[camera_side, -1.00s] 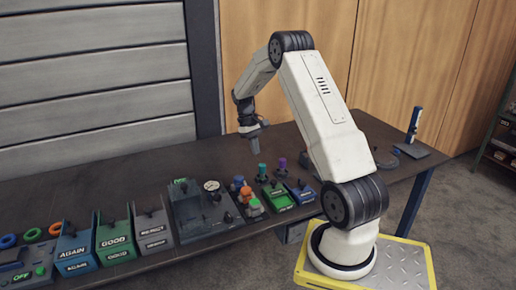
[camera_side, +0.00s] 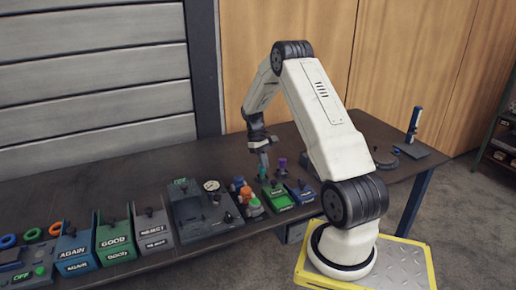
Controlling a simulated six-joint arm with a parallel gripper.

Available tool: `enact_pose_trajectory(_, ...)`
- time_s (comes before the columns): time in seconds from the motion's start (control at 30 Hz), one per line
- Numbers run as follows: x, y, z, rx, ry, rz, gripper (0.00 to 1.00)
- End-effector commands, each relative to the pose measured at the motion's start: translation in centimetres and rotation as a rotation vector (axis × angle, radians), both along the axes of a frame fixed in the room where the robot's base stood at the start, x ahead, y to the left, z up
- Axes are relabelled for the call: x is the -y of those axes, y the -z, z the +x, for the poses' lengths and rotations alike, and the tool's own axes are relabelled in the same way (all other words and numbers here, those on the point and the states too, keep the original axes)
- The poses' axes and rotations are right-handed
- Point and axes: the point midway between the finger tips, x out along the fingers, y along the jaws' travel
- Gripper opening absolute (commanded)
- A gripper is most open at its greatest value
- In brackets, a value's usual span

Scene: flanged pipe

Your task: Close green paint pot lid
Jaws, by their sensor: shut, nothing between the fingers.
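A green open-topped box (camera_side: 279,200), which may be the green paint pot, stands near the front edge of the table, with a dark knob or handle at its back. I cannot make out a separate lid on it. A small teal upright piece (camera_side: 262,172) stands just behind it to the left. My gripper (camera_side: 264,160) is shut and empty. It points down right at the top of the teal piece and partly covers it; I cannot tell whether they touch.
A blue box (camera_side: 303,194) stands right of the green one, and a purple piece (camera_side: 282,165) behind. Several coloured pieces (camera_side: 243,193) and a grey fixture with a gauge (camera_side: 211,186) are to the left. The back of the table is clear.

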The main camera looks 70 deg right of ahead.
Motion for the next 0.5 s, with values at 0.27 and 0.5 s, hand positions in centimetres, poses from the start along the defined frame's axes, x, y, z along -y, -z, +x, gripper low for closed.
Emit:
enact_pose_trajectory(0.27,-0.6,3.1,-1.1,0.0,0.0,0.001,0.0)
enact_pose_trajectory(0.5,-0.8,4.0,-1.4,0.001,0.0,0.0,0.0)
